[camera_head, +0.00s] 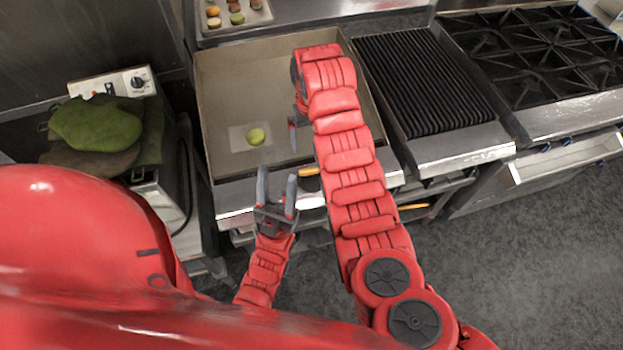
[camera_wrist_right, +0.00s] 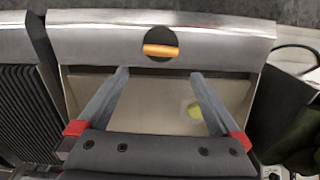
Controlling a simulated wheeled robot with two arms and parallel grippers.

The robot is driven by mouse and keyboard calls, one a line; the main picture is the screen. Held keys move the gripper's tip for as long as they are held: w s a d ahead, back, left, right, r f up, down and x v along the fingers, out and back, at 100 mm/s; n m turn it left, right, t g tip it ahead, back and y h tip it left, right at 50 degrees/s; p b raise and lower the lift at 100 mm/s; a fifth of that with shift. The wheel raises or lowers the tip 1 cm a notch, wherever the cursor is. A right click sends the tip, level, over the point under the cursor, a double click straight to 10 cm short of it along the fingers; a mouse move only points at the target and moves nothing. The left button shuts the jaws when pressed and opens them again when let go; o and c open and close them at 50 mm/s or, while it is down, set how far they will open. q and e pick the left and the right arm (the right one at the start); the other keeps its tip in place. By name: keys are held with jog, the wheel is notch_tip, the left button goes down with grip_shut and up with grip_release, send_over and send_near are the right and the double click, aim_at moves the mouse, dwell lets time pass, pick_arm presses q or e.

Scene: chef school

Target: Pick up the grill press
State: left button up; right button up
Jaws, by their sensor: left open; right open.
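The grill press is a round black disc with an orange handle (camera_wrist_right: 161,50), lying on the metal front ledge of the griddle (camera_wrist_right: 90,28). In the head view only part of its orange handle (camera_head: 309,171) shows, beside my right arm; the rest is hidden. My right gripper (camera_wrist_right: 160,74) is open and empty over the griddle, its fingers pointing toward the press, apart from it. In the head view my right gripper (camera_head: 296,130) is partly hidden by its own arm. My left gripper (camera_head: 277,188) is open and empty at the griddle's front edge, left of the press.
A green round item (camera_head: 256,136) sits on a pale square on the griddle plate (camera_head: 225,85). A ribbed grill (camera_head: 425,85) and a burner stove (camera_head: 540,55) stand to the right. Green mitts (camera_head: 95,125) lie at left. A tray of food (camera_head: 232,14) is behind.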

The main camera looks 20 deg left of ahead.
jog(key=b, duration=0.5)
send_over(312, 168)
notch_tip(312, 168, down, 8)
jog(key=shift+s+r, duration=0.15)
jog(key=shift+f, duration=0.6)
notch_tip(312, 168, down, 4)
jog(key=p, duration=0.3)
jog(key=shift+f, duration=0.6)
jog(key=shift+c, duration=0.2)
grip_shut()
